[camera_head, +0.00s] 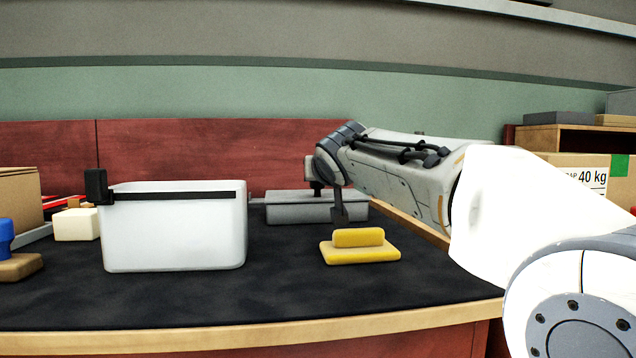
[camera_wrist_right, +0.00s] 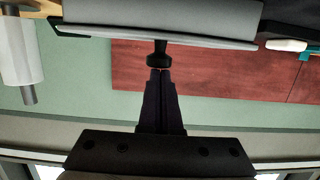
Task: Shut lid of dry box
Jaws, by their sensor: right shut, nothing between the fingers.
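The dry box seems to be the low grey box (camera_head: 300,208) at the back of the black mat, behind my right arm. My right gripper (camera_wrist_right: 159,72) is shut and empty. Its fingertips are at the knob, touching it or very near. In the head view my wrist partly hides the grey box. My left gripper is not in view.
A white translucent bin (camera_head: 175,235) with a black bar stands left of the grey box. A yellow block (camera_head: 360,253) lies in front of it. A cream block (camera_head: 77,225) and a blue-handled item (camera_head: 15,262) are at the left. The front middle of the mat is clear.

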